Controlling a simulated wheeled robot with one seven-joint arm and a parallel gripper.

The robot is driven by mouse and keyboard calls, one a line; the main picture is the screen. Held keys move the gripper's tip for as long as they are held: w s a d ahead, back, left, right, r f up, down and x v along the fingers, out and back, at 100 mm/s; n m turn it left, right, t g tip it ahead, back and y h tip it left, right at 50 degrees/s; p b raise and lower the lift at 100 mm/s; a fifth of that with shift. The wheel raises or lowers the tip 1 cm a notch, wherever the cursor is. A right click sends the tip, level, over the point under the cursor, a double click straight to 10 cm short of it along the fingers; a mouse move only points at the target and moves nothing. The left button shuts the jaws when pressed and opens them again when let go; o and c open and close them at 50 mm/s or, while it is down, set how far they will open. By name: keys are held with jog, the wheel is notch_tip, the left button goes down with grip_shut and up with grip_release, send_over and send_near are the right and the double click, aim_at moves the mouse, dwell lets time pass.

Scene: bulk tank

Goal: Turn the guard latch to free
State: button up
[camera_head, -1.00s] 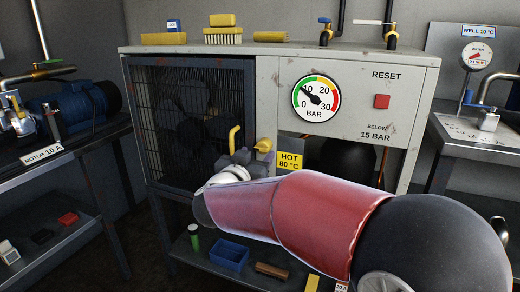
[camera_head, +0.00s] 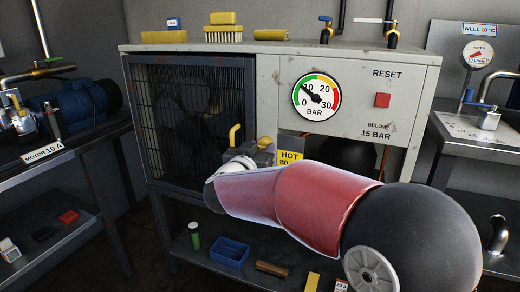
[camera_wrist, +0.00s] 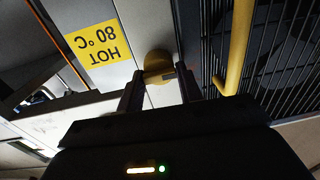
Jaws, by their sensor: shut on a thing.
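The guard is a dark mesh door (camera_head: 160,125) on the front of the grey cabinet, and it is closed. Its yellow bar handle (camera_head: 235,134) stands at the door's right edge and also shows in the wrist view (camera_wrist: 238,45). The yellow guard latch (camera_wrist: 156,62) is right of the handle on the cabinet front. My gripper (camera_wrist: 162,76) is shut on the latch, one finger on each side of it. In the head view my gripper (camera_head: 260,150) hides the latch, so its exact angle is hard to tell.
A yellow "HOT 80 °C" sign (camera_wrist: 96,43) is close beside my gripper. The cabinet carries a pressure gauge (camera_head: 315,96) and a red reset button (camera_head: 382,100). A blue bin (camera_head: 229,254) and a green cylinder (camera_head: 195,236) stand on the shelf below.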

jog(key=shift+f+m, duration=0.1)
jog(key=shift+m, duration=0.3)
jog(key=m+b, duration=0.2)
jog(key=m, duration=0.1)
jog(key=m+b, duration=0.2)
jog(key=m, duration=0.1)
jog(key=m+b, duration=0.3)
jog(key=shift+d+f, duration=0.15)
jog(key=shift+f, duration=0.2)
jog(key=m+b, duration=0.3)
jog(key=m, duration=0.1)
jog(key=shift+h, duration=0.4)
jog(key=shift+m+b, duration=1.4)
jog(key=shift+m, duration=0.9)
jog(key=o, duration=0.8)
jog(key=shift+o, duration=0.8)
jog(key=shift+r, duration=0.15)
